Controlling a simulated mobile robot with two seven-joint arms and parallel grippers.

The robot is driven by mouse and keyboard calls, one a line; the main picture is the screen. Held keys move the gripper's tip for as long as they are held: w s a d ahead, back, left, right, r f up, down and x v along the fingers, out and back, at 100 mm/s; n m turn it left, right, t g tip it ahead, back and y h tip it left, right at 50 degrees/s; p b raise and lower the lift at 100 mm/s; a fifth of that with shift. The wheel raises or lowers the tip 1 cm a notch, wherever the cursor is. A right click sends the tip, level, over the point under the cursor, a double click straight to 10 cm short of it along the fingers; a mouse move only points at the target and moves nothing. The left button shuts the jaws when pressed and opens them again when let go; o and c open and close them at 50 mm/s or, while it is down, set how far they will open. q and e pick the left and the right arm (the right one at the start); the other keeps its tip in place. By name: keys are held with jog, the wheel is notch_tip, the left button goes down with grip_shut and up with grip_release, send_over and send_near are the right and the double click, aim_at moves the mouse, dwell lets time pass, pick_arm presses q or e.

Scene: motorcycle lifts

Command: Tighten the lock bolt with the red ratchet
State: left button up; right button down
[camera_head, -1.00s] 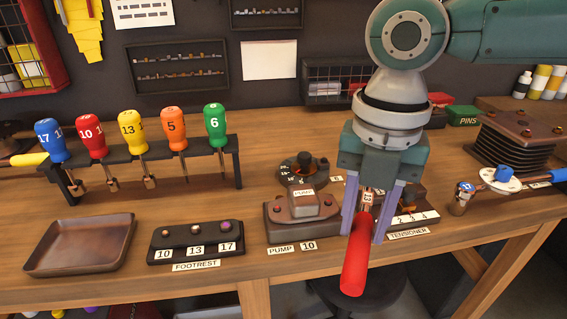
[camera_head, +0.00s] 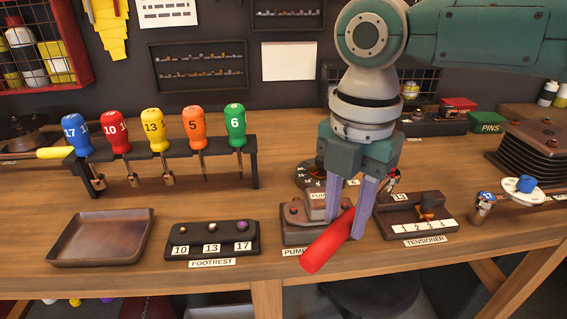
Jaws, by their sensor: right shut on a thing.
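My right gripper (camera_head: 346,222) points down and is shut on the red ratchet (camera_head: 328,242). The ratchet's red handle points to the lower left, over the front of the pump block (camera_head: 297,233). A small metal part with a label, apparently the ratchet's head end (camera_head: 392,182), shows to the right behind the fingers. The tensioner block (camera_head: 400,222) is just right of the gripper, with an orange-and-black part on top and a numbered strip in front. I cannot make out which part is the lock bolt. My left gripper is not in view.
A rack (camera_head: 256,178) of coloured drivers stands at the left. In front are an empty brown tray (camera_head: 100,262) and the footrest block (camera_head: 212,252). A dial (camera_head: 310,175) sits behind the pump block.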

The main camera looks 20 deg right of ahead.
aim_at(311, 206)
jog(key=w+m, duration=0.1)
jog(key=w+a+m+b, duration=0.1)
jog(key=shift+w, duration=0.35)
jog(key=w+b, duration=0.1)
jog(key=m+b, duration=0.1)
jog(key=w+m+b, duration=0.1)
jog(key=shift+w+a+f, duration=0.3)
jog(key=shift+w+a, duration=0.05)
jog(key=shift+w+r+m+b, duration=0.2)
jog(key=shift+w+m+b, duration=0.3)
jog(key=shift+m+b, duration=0.15)
